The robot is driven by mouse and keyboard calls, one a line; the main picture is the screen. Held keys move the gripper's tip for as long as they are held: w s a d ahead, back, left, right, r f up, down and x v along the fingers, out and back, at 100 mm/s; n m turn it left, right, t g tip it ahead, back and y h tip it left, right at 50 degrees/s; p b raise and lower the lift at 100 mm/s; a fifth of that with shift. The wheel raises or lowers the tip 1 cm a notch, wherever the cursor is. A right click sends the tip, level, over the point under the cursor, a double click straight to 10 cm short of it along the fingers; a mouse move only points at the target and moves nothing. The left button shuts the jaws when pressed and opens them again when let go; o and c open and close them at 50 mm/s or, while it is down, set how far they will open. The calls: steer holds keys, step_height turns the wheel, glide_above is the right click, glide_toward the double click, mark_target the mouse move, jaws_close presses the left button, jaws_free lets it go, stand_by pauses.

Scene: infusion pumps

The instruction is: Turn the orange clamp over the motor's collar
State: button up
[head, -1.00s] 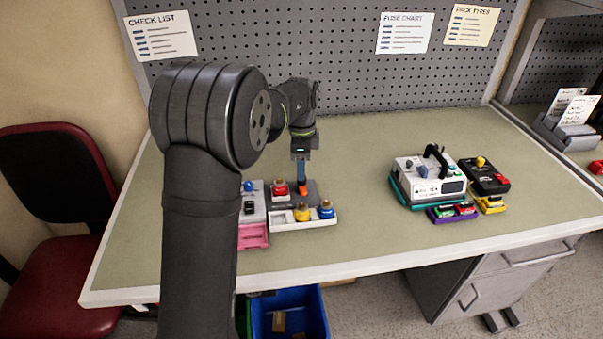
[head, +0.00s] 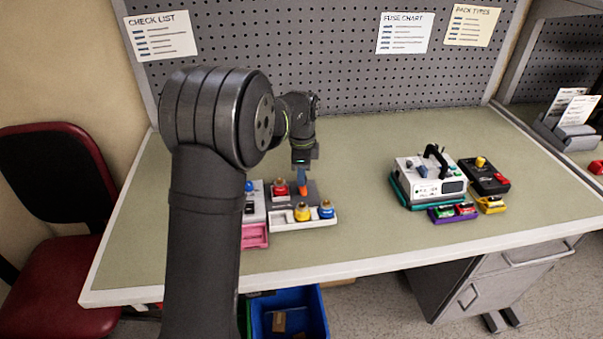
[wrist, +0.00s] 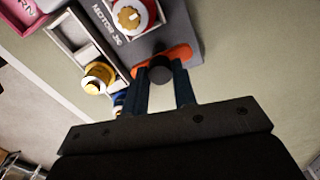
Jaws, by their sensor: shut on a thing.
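The orange clamp (wrist: 181,54) is a flat bar with a dark round knob on it, on a grey plate (wrist: 160,38) lettered "MOTOR". My gripper (wrist: 161,76) has its two blue fingers either side of the dark knob and is shut on the clamp. A red motor with a white collar and orange-brown top (wrist: 132,17) sits beside the clamp, apart from the bar's visible part. In the head view, the clamp (head: 302,188) shows as a small orange patch under my gripper, and the red motor (head: 280,187) is left of it. The fingers hide part of the clamp.
A white tray (head: 285,225) with yellow and blue capped parts stands just in front of the plate. A pink-based unit (head: 254,235) is to the left. A white device (head: 430,178) and a black box stand to the right, with clear bench between.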

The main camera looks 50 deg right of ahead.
steer(key=n, duration=0.4)
steer(key=shift+n, duration=0.4)
steer(key=n, duration=0.4)
steer(key=shift+n, duration=0.3)
steer(key=n, duration=0.4)
steer(key=shift+n, duration=2.2)
steer(key=o, duration=1)
step_height(320, 180, up, 18)
steer(key=shift+f, duration=0.25)
